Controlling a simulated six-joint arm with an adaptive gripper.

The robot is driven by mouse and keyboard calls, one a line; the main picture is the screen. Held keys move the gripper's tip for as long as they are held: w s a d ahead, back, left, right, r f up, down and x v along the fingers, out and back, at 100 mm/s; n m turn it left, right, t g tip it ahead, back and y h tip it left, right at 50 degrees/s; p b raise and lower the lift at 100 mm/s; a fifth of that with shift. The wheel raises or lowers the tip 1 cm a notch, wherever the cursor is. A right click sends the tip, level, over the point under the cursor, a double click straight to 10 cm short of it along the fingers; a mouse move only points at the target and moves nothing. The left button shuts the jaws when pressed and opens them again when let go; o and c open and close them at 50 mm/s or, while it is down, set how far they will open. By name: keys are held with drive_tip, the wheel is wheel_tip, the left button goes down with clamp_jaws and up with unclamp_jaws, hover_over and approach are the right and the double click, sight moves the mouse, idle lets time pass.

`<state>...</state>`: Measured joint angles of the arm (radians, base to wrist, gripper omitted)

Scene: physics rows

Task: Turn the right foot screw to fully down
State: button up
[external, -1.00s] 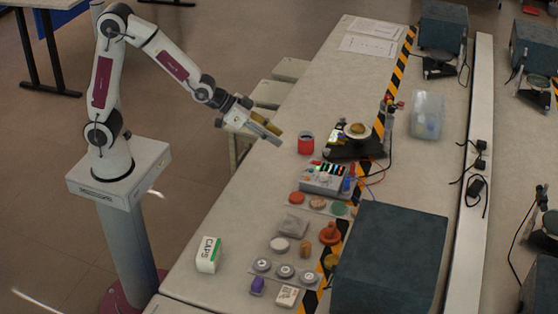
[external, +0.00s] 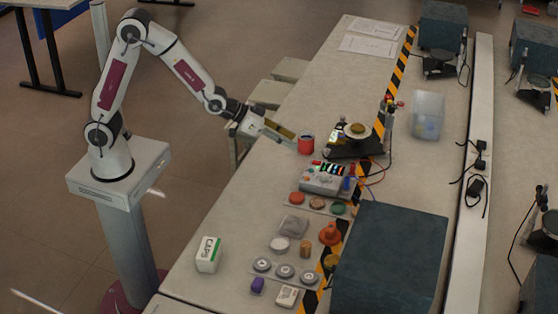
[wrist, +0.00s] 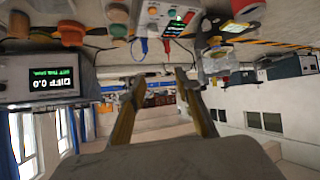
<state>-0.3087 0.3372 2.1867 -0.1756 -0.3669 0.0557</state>
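A black-based instrument (external: 352,140) with a pale round top stands on the bench beyond the red cup; it also shows, partly, at the upper right of the wrist view (wrist: 213,62). Its foot screws are too small to tell apart, so I cannot see how far the right one is turned. My gripper (external: 285,136) is above the bench's near edge, just left of the red cup and apart from the instrument. In the wrist view its two fingers (wrist: 159,84) are spread with nothing between them.
The red cup (external: 306,145) stands between my gripper and the instrument. A grey control box (external: 325,180) with wires lies in front. Colored knobs, discs and a large dark box (external: 390,262) fill the near bench. A clear bin (external: 427,115) stands behind.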

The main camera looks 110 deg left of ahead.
drive_tip(key=w+a+f+n+y, duration=0.2)
drive_tip(key=w+a+f, duration=0.1)
drive_tip(key=a+f, duration=0.35)
drive_tip(key=n+y, duration=0.1)
drive_tip(key=y, duration=0.2)
approach(326, 150)
drive_tip(key=shift+w+a, duration=0.3)
drive_tip(key=shift+a, duration=0.2)
drive_tip(key=shift+w, duration=0.1)
drive_tip(key=shift+x, duration=3.8)
drive_tip(key=shift+f, duration=0.15)
clamp_jaws()
